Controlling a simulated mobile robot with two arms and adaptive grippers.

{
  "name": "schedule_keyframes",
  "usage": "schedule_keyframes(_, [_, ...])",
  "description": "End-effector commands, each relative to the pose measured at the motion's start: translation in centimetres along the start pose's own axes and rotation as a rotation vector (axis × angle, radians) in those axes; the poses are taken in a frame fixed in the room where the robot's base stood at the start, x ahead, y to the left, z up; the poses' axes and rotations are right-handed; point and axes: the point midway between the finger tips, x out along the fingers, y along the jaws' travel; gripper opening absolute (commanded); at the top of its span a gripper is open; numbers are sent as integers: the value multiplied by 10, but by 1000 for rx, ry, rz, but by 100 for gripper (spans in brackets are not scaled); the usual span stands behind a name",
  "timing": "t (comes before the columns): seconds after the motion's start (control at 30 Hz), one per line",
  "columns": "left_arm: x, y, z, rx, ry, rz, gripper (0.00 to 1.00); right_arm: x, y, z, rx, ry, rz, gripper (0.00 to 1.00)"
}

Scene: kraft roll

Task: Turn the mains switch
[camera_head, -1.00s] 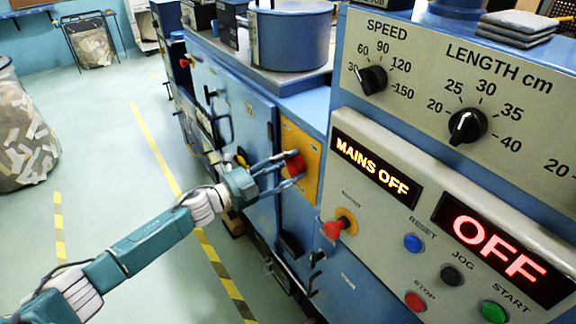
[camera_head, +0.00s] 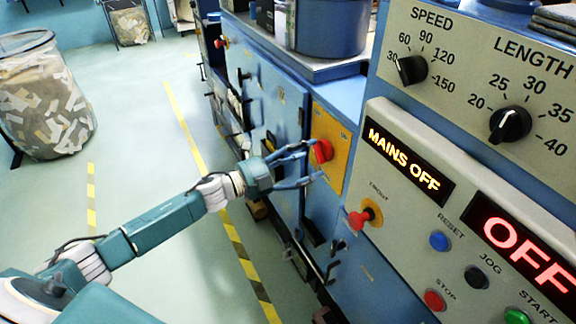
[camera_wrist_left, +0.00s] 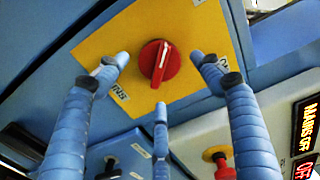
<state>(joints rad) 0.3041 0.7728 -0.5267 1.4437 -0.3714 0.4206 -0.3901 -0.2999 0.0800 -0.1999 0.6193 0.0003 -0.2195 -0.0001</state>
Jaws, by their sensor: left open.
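The mains switch (camera_head: 322,151) is a red rotary knob on a yellow plate (camera_head: 329,129) on the blue cabinet side. It also shows in the left wrist view (camera_wrist_left: 160,64), with a white line on its handle, close to upright there. My left gripper (camera_head: 315,162) is open, its fingers spread around the knob. In the wrist view its fingertips (camera_wrist_left: 166,70) stand on either side and below the knob, apart from it. The display (camera_head: 404,165) reads MAINS OFF. My right gripper is not in view.
The control panel right of the switch has a red mushroom button (camera_head: 360,218), a blue reset button (camera_head: 439,241), black jog, red stop and green start buttons. A second display (camera_head: 524,243) reads OFF. A mesh waste bin (camera_head: 45,100) stands on the floor at left.

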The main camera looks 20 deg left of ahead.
Motion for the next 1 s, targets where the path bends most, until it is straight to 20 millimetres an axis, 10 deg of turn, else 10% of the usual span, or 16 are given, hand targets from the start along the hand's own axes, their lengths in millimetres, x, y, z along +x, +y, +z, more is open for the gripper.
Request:
schedule_keyframes(0.4, [-76, 2, -2, -2, 2, 3, 67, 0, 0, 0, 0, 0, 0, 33])
schedule_keyframes(1.0, [-84, 1, -2, 0, 2, 1, 67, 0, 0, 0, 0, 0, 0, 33])
